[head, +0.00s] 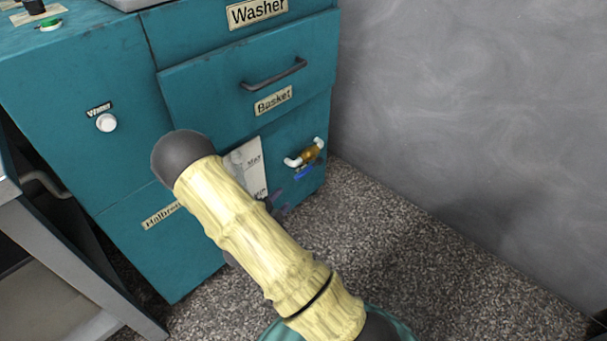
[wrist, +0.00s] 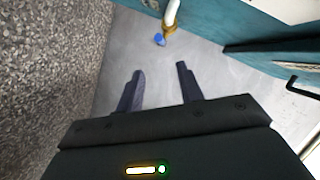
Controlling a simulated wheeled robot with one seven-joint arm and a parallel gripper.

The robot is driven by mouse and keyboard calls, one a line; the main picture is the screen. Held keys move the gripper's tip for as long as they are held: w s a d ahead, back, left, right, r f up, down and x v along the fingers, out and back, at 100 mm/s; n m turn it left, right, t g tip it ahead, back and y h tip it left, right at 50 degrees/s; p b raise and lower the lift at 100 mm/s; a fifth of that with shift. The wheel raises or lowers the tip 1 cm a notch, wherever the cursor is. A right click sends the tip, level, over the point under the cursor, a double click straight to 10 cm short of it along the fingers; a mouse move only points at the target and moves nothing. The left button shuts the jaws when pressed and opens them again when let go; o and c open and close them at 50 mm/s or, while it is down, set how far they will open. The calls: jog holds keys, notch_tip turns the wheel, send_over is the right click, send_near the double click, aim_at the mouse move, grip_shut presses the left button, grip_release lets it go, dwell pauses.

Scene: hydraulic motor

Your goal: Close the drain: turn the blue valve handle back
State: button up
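The blue valve handle (head: 304,172) hangs just under a brass valve (head: 310,154) on a white pipe (head: 292,162), low on the right of the teal cabinet front. In the wrist view the blue handle (wrist: 159,39) shows beside the brass valve (wrist: 169,29), beyond my fingertips and between their lines. My gripper (wrist: 160,70) is open, with two dark fingers apart and nothing between them. It appears clear of the handle. In the head view my arm hides most of the gripper; only a dark part shows left of the valve.
The teal cabinet has a Washer panel, a Basket drawer with a dark handle (head: 274,74) and a white round knob (head: 106,122). A paper level label (head: 246,165) is left of the valve. A grey wall (head: 460,110) stands right. Speckled floor (head: 400,240) is clear there. A metal table (head: 60,260) is at left.

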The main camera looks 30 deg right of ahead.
aim_at(301, 176)
jog(key=b+x, duration=0.7)
jog(key=x, duration=0.9)
jog(key=shift+w+d+f, duration=0.1)
jog(key=shift+w+d, duration=0.15)
grip_shut()
